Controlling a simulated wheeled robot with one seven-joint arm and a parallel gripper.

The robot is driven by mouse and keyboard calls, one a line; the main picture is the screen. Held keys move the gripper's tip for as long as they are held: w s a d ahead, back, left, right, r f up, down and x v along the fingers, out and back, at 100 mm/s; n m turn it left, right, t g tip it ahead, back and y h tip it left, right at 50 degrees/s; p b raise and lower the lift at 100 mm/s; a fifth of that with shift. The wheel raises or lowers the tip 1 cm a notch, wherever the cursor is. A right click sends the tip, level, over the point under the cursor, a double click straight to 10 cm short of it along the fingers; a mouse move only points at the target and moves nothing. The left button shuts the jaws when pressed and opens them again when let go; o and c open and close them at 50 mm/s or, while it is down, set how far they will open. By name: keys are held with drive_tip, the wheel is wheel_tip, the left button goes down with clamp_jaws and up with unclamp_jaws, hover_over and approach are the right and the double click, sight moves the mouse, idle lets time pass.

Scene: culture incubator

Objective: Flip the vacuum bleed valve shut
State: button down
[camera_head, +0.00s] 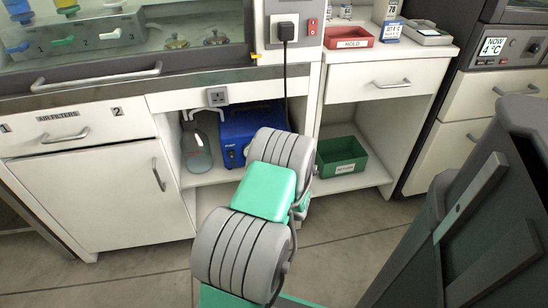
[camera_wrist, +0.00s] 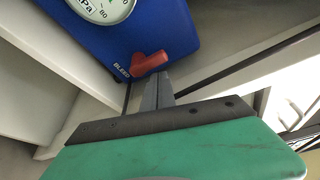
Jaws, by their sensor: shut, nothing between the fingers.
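The blue vacuum pump (camera_head: 245,128) stands on the open shelf under the cabinet, partly hidden by my arm in the head view. In the wrist view its blue front (camera_wrist: 165,30) bears a round pressure gauge (camera_wrist: 100,8) and the word BLEED. The red bleed valve lever (camera_wrist: 149,63) sits beside that label and lies across the panel's lower edge. My gripper (camera_wrist: 157,82) shows shut and empty in the wrist view, its fingertips just below the red lever. I cannot tell whether they touch it. The gripper is hidden in the head view.
A glass bottle (camera_head: 197,152) stands left of the pump. A black cord (camera_head: 286,85) hangs from the socket above. A green bin (camera_head: 343,156) sits on the lower shelf to the right. White shelf walls (camera_wrist: 40,50) stand close around the pump.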

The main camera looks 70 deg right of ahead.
drive_tip(key=f+b+v, duration=0.1)
drive_tip(key=b+v, duration=0.4)
drive_tip(key=v, duration=0.5)
